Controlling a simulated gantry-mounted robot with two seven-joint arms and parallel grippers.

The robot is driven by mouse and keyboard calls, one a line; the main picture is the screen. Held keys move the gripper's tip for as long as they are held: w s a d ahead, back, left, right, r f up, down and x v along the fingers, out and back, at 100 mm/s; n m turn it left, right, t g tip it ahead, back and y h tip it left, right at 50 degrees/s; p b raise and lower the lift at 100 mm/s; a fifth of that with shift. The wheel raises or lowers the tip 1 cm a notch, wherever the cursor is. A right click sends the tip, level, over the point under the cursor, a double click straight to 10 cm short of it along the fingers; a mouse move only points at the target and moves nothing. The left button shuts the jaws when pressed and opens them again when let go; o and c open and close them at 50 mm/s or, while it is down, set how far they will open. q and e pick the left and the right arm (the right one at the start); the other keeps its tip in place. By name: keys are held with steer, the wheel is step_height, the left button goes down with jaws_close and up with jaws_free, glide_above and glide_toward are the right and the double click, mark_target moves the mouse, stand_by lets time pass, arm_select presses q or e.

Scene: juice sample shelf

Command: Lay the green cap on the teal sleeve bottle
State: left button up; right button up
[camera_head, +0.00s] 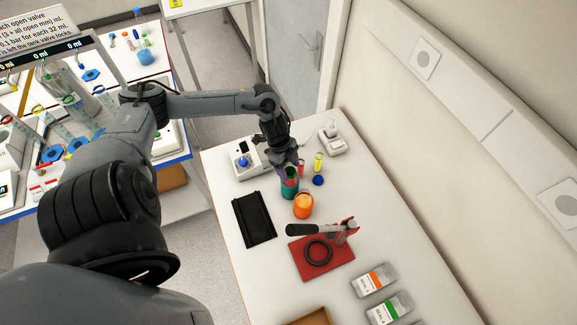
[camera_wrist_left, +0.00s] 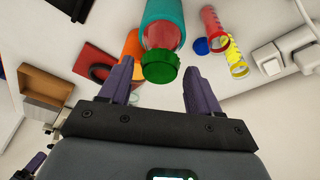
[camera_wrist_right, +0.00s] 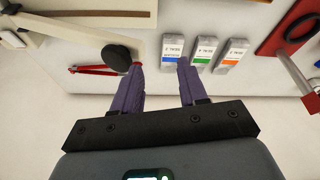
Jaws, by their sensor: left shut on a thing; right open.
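The teal sleeve bottle (camera_head: 290,190) stands upright on the white table in the head view; it shows at the top of the left wrist view (camera_wrist_left: 163,12), with reddish contents above the sleeve. The green cap (camera_wrist_left: 160,66) is at the bottle's top end, roughly in line with it. My left gripper (camera_wrist_left: 158,72) is shut on the green cap above the bottle; gaps seem to show beside the cap in this view. I cannot tell whether the cap touches the bottle's rim. My right gripper (camera_wrist_right: 160,66) is open and empty, away from the bottle.
An orange container (camera_head: 303,207) stands close beside the bottle. A blue cap (camera_head: 318,180), a yellow tube (camera_head: 318,162) and a white device (camera_head: 246,160) are nearby. A black rack (camera_head: 254,220) and a red clamp plate (camera_head: 330,262) lie nearer. Labelled packets (camera_head: 375,281) lie lower right.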

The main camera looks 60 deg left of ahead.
arm_select(q)
steer(key=o, duration=1.1)
steer(key=shift+v, duration=5.5)
